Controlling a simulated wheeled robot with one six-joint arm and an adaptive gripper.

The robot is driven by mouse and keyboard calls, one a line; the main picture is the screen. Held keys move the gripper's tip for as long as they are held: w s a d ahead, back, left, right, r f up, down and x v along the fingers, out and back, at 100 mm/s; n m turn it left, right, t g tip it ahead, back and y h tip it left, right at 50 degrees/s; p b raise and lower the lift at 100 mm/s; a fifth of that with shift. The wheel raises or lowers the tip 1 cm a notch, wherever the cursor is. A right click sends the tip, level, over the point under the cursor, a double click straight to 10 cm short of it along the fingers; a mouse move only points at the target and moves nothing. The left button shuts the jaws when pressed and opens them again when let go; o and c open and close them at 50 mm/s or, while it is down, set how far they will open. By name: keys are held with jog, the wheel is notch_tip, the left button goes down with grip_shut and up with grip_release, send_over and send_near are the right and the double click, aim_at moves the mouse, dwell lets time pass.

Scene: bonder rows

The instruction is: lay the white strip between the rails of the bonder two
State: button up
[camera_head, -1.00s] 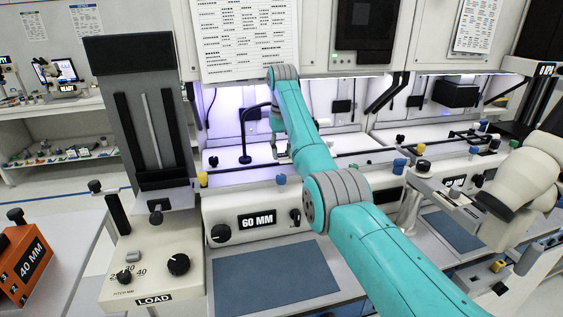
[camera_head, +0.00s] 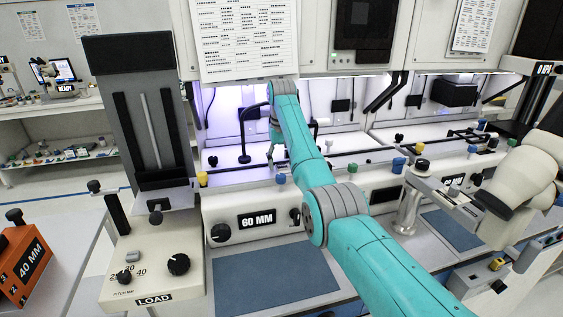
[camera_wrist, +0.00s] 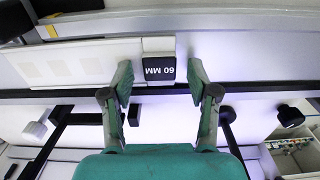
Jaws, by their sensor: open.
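In the wrist view a pale, flat strip-like piece (camera_wrist: 70,65) with faint squares runs from the left edge to a white block with a black upside-down 60 MM label (camera_wrist: 160,69). My gripper (camera_wrist: 160,78) is open, its two fingers apart on either side of the label. I cannot tell whether they touch the block. In the head view my gripper (camera_head: 273,155) is low inside the lit bay of the bonder marked 60 MM (camera_head: 257,219). The strip cannot be made out there. A dark rail (camera_head: 350,153) runs along that bay.
A blue-grey mat (camera_head: 270,275) lies clear in front.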

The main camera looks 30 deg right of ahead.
notch_tip(320, 180, up, 12)
dwell(0.6)
jog(key=shift+s, duration=0.1)
dwell(0.4)
